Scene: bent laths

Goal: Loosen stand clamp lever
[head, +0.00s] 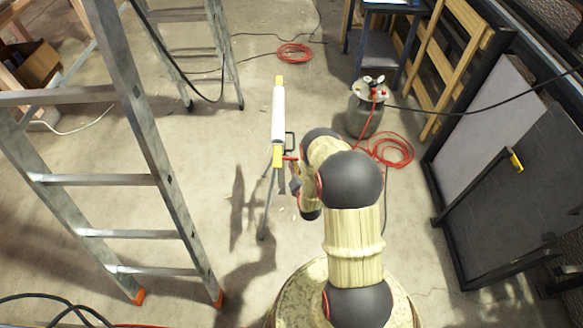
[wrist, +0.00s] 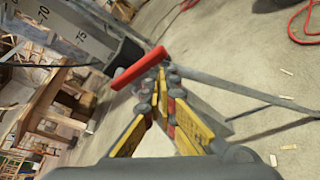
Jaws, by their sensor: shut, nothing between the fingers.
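A slim stand (head: 266,205) with thin legs stands on the floor in the middle of the head view. A white tube with yellow ends (head: 278,112) is at its top. The red clamp lever (head: 290,158) sticks out to the right near the lower yellow end. In the wrist view the red lever (wrist: 138,68) lies tilted beside a dark clamp body (wrist: 126,52). My gripper (wrist: 162,72) is shut and empty, its yellow-and-grey fingers together at the lever's near end. I cannot tell whether they touch it. In the head view my gripper (head: 294,182) is partly hidden by my arm.
A stepladder (head: 160,140) stands to the left. A gas cylinder (head: 366,105) with a coiled red hose (head: 392,152) stands at the right. Dark-framed panels (head: 500,170) line the right side. Cables cross the floor. Open concrete lies between stand and stepladder.

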